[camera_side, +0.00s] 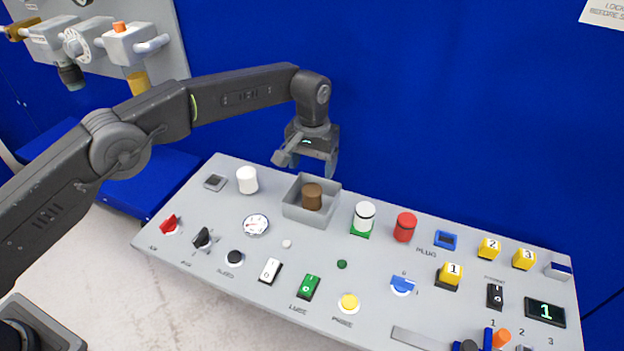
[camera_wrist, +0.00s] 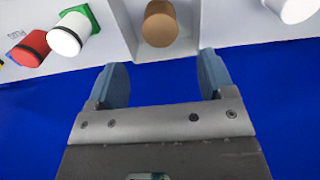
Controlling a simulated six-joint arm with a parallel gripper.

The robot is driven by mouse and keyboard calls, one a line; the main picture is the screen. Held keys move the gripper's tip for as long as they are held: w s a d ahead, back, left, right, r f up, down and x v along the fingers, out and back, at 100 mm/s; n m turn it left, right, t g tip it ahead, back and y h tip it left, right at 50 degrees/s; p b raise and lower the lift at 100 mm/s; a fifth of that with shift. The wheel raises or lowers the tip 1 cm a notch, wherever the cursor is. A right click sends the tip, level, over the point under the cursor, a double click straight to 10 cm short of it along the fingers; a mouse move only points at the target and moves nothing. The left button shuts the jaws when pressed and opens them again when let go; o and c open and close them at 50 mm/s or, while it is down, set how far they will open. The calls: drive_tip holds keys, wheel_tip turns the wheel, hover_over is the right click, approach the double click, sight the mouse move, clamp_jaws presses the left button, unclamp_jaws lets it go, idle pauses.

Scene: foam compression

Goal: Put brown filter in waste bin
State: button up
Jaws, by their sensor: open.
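The brown filter (camera_side: 312,196) is a short cylinder standing upright inside an open, square grey box (camera_side: 292,213) on the panel. In the wrist view the brown filter (camera_wrist: 160,24) is at the top middle, ahead of my fingers and apart from them, with the box's wall (camera_wrist: 180,48) around it. My gripper (camera_side: 307,165) is open and empty, above the panel's back edge and just behind the box. In the wrist view my gripper (camera_wrist: 162,62) has its two fingers wide apart. No label shows on the box to mark it as the waste bin.
A white cylinder (camera_side: 247,180) stands left of the box. A white cylinder on a green base (camera_side: 363,218) and a red cylinder (camera_side: 405,227) stand to its right. Knobs, switches and buttons cover the panel's front. A blue wall (camera_side: 430,110) rises behind.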

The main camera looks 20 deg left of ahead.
drive_tip(key=shift+r, duration=0.95)
drive_tip(key=s+a+r+t, duration=0.1)
drive_tip(key=s+a+r, duration=0.55)
drive_tip(key=r, duration=0.35)
drive_tip(key=s+a+r+t, duration=0.2)
drive_tip(key=s+a+r, duration=0.45)
drive_tip(key=r, duration=0.35)
drive_tip(key=s+a+f+t, duration=0.1)
drive_tip(key=s+a, duration=0.3)
drive_tip(key=s, duration=0.7)
drive_tip(key=s+a+f+t, duration=0.1)
drive_tip(key=s+a+f, duration=0.2)
drive_tip(key=s, duration=0.9)
drive_tip(key=shift+a+t, duration=0.3)
drive_tip(key=shift+a, duration=0.8)
